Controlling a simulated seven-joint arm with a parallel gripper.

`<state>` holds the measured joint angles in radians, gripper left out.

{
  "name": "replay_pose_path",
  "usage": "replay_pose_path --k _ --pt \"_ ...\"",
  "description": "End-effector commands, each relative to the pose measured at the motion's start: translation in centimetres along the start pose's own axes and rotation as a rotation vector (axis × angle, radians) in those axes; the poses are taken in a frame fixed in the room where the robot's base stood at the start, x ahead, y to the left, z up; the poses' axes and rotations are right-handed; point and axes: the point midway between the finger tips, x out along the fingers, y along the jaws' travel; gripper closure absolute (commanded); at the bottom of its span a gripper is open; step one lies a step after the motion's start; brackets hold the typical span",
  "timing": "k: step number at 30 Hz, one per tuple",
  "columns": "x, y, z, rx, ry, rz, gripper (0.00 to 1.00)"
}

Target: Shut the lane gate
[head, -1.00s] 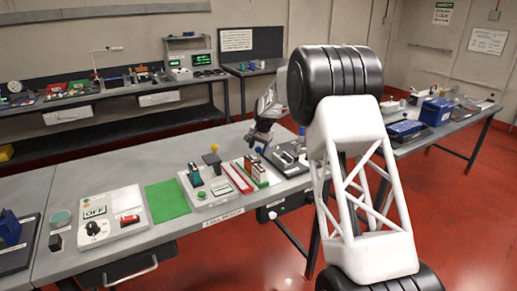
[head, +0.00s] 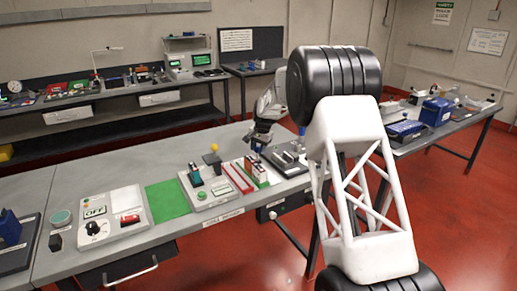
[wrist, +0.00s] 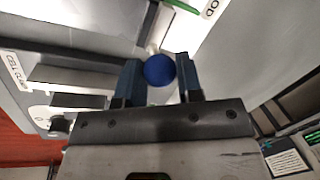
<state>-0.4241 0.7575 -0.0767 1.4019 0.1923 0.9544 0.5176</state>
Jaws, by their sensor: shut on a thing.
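My gripper (head: 258,142) is at the far end of the red-and-white lanes (head: 238,177) on the near bench. In the wrist view my gripper (wrist: 159,66) is shut on a round blue knob (wrist: 159,71), which sits between the two fingers. In the head view the fingers mostly hide the knob. The knob appears to be the handle of the lane gate. The gate itself is too small and covered to tell how far across the lane it stands.
A dark tray of grey parts (head: 287,160) is close on the right. My arm hides part of the bench on the right.

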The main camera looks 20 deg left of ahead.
Motion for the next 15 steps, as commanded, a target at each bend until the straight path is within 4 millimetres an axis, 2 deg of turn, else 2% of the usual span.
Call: replay_pose_path --k 7,15 --pt "0.2 -1.1 1.6 -0.001 0.0 0.0 1.0" --pt "0.3 -1.2 1.8 0.0 0.0 0.0 1.0"
